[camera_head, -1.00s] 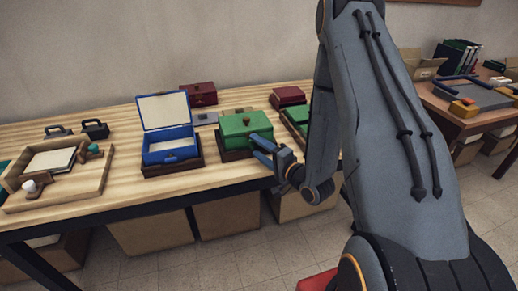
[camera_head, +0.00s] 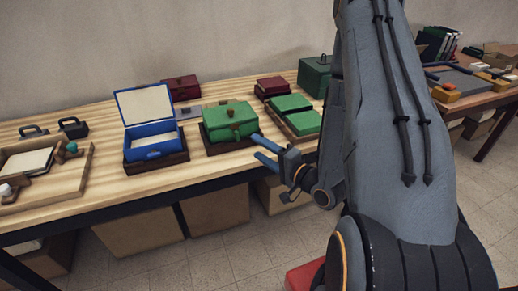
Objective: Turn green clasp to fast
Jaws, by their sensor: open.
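A green box (camera_head: 226,122) with a closed lid sits on a dark wooden base near the table's front edge. My gripper (camera_head: 257,148) is open and empty, with two blue fingers pointing left towards the box. It is in front and to the right of the box, close to its right front corner. I cannot tell whether a finger touches it.
A blue box (camera_head: 157,151) with its lid up stands left of the green one. Flat green boxes (camera_head: 291,104) lie to the right, with a dark red box (camera_head: 272,87) and a dark green case (camera_head: 315,76) behind. A wooden tray (camera_head: 78,172) is at the left.

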